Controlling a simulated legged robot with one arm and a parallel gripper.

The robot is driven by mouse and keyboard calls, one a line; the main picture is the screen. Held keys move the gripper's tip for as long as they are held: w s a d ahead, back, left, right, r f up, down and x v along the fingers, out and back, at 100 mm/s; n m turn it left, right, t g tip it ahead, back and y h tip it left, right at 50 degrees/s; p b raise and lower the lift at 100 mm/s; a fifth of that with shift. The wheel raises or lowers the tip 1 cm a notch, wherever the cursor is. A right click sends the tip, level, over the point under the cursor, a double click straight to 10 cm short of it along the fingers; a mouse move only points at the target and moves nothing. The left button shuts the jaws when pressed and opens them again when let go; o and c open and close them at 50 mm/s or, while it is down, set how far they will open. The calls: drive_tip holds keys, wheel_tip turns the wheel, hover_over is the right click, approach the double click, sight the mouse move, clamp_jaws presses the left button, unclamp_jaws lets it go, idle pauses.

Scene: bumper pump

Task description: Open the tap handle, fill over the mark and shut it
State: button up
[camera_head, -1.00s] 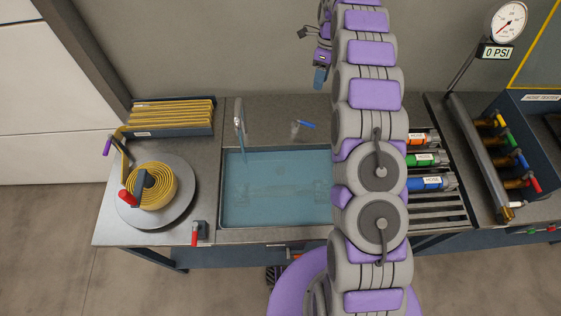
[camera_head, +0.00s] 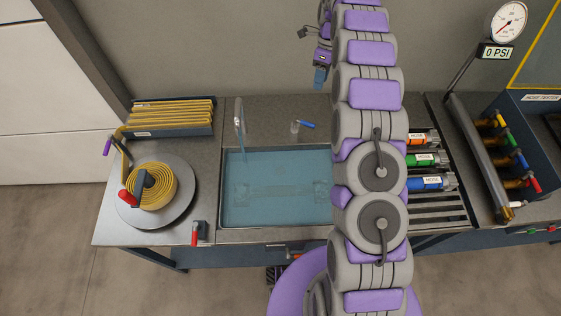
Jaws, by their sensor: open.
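The basin (camera_head: 226,190) holds bluish clear water (camera_head: 270,165). A thin upright clear gauge (camera_head: 239,127) stands at its back left corner; I cannot make out the mark on it. My gripper (camera_head: 320,78) is open at the top centre, in the air behind and above the tap handle, with nothing seen between its fingers. My arm hides the basin's right side.
A yellow hose reel (camera_head: 150,192) and a red-handled lever (camera_head: 195,234) are on the left. Several labelled hose couplings (camera_head: 425,160) lie on the right rack. A pressure gauge (camera_head: 508,22) reading 0 PSI stands farther right.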

idle(0.3)
drive_tip(key=s+d+f+t+y+b, duration=0.1)
drive_tip(key=s+d+t+y+b, duration=0.1)
drive_tip(key=s+d+y+b, duration=0.3)
drive_tip(key=shift+h, duration=0.5)
drive_tip(key=b+x, duration=0.1)
drive_tip(key=x, duration=0.4)
drive_tip(key=w+b+x, duration=0.1)
drive_tip(key=x, duration=0.5)
drive_tip(key=b+x, duration=0.1)
drive_tip(key=x, duration=0.5)
drive_tip(key=shift+w+d+f+b, duration=0.25)
drive_tip(key=shift+w+d+b, duration=0.05)
drive_tip(key=shift+d, duration=0.05)
clamp_jaws()
